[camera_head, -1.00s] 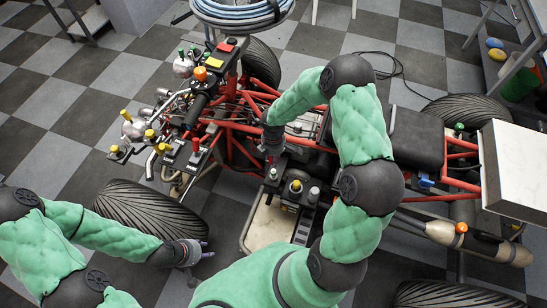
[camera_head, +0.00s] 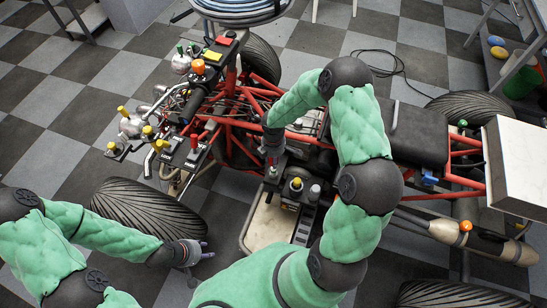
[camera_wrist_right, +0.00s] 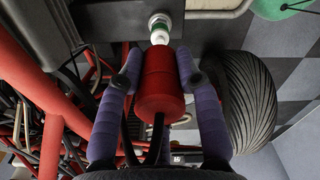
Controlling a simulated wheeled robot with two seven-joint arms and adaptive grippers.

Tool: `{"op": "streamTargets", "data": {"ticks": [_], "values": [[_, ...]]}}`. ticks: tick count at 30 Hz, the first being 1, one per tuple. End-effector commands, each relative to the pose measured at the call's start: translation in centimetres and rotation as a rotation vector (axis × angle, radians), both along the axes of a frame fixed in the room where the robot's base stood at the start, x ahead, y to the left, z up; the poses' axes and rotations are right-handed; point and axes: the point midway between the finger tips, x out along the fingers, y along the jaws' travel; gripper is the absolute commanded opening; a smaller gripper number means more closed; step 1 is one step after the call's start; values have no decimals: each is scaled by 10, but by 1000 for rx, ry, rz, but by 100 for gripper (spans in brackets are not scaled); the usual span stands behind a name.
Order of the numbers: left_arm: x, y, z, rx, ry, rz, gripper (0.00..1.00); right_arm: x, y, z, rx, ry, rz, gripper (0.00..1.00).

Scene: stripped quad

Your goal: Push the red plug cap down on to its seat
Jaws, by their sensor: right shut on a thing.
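My left gripper (camera_head: 197,249) looks open and empty near the front wheel.
The stripped quad's red frame (camera_head: 230,118) and loose cables crowd the right gripper's left side. A black tyre (camera_wrist_right: 248,100) stands close on its right. A tray (camera_head: 262,222) with small parts beside it sits near my body. Checkered floor is clear around the left gripper.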

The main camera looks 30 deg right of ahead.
Motion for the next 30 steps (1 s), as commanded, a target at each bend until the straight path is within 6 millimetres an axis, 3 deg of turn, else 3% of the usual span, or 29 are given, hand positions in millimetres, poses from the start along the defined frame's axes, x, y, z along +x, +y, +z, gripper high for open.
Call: {"op": "streamTargets", "data": {"ticks": [9,30], "values": [[0,0,-17,0,0,0,40,0,0,-22,0,0,-1,3],[0,0,-16,0,0,0,40,0,0,-22,0,-1,-1,3]]}}
